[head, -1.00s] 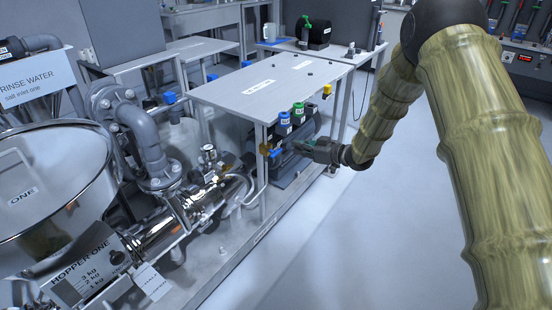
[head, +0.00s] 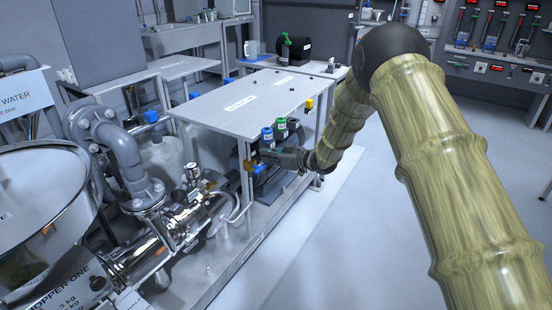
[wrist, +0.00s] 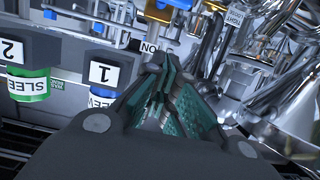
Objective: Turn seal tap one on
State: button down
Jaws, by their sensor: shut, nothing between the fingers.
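A brass tap body (head: 249,165) with a blue lever (head: 260,170) sits under the front corner of the grey bench top, by its leg; it looks like seal tap one. My gripper (head: 264,154) is at the tap, just above and right of the lever. Its fingers are shut and empty, and the tips also show in the wrist view (wrist: 165,62). Beyond them, a brass and blue part (wrist: 162,10) and a small "ON" label (wrist: 149,47) show. I cannot tell whether the fingers touch the lever, which my gripper partly hides.
Blue (head: 267,134) and green (head: 280,127) cylinders stand close above my gripper at the bench edge. The bench top (head: 240,98) overhangs the tap. Shiny pipework (head: 190,218) and a hopper (head: 40,185) lie left. The floor (head: 340,235) to the right is clear.

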aim_at(258, 168)
jog(key=w+a+f, duration=0.2)
jog(key=a+f, duration=0.1)
jog(key=f, duration=0.1)
jog(key=shift+f+b, duration=0.3)
jog(key=shift+f, duration=0.1)
dwell(0.5)
